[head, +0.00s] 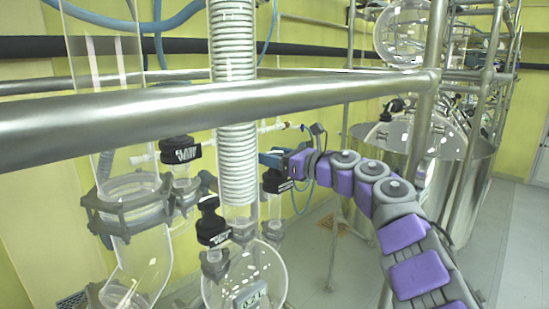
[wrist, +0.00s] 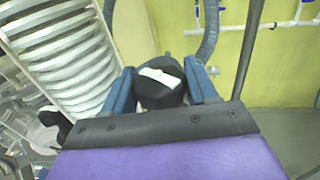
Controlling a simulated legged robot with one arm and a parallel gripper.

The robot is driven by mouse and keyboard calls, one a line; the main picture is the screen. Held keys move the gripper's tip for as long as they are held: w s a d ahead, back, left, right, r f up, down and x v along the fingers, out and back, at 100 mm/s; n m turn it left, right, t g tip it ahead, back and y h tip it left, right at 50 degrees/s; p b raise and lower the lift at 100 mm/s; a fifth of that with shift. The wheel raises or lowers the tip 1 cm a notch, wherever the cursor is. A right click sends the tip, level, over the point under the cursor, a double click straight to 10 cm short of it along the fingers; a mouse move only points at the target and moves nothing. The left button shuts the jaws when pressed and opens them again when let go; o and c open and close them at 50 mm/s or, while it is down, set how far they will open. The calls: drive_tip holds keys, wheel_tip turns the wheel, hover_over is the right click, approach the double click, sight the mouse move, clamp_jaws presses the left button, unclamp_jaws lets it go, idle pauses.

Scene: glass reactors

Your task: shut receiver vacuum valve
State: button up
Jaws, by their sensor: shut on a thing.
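My gripper (head: 270,160) reaches in from the right in the head view, at the right side of the glass column with the white coil (head: 236,150). In the wrist view its two blue fingers (wrist: 159,72) sit on either side of a black valve knob (wrist: 152,94) with a white label, and they are shut on it. The same black knob (head: 276,182) shows just below the fingers in the head view. Its label is too small or blurred to read, so I cannot confirm which valve it is. Its stem is hidden.
A thick metal rail (head: 220,100) crosses in front of the column. Other black knobs stand nearby, one marked "FLANGE VENT"-like (head: 180,150) and one lower (head: 211,222). A round glass flask (head: 255,275) is below. A steel vessel (head: 450,185) stands at right; floor beyond is clear.

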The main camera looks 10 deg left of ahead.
drive_tip(key=shift+s+a+f+m+t+h+b, duration=0.15)
drive_tip(key=shift+m+t+h+b, duration=0.3)
drive_tip(key=shift+b, duration=0.55)
drive_tip(key=shift+w+a+f+m+t+h+b, duration=0.2)
drive_tip(key=shift+t+b, duration=0.35)
drive_tip(key=shift+b, duration=0.4)
drive_tip(key=m+t+h+b, duration=0.2)
drive_tip(key=b, duration=0.1)
drive_tip(key=shift+s+d+r+t, duration=0.1)
drive_tip(key=shift+s+r+t, duration=0.1)
drive_tip(key=shift+t, duration=0.2)
drive_tip(key=shift+r+m+t+h, duration=0.1)
drive_tip(key=shift+m+t+h, duration=0.45)
drive_tip(key=shift+m, duration=0.1)
drive_tip(key=m+t+h+p, duration=0.1)
drive_tip(key=m+t+h, duration=0.1)
drive_tip(key=h, duration=0.1)
drive_tip(key=shift+r+m+p, duration=0.2)
drive_tip(key=shift+m+p, duration=0.1)
drive_tip(key=shift+p, duration=0.05)
drive_tip(key=shift+m+t+h+p, duration=0.35)
drive_tip(key=shift+m+h+p, duration=0.05)
drive_tip(key=shift+h+p, duration=0.3)
drive_tip(key=shift+f, duration=0.15)
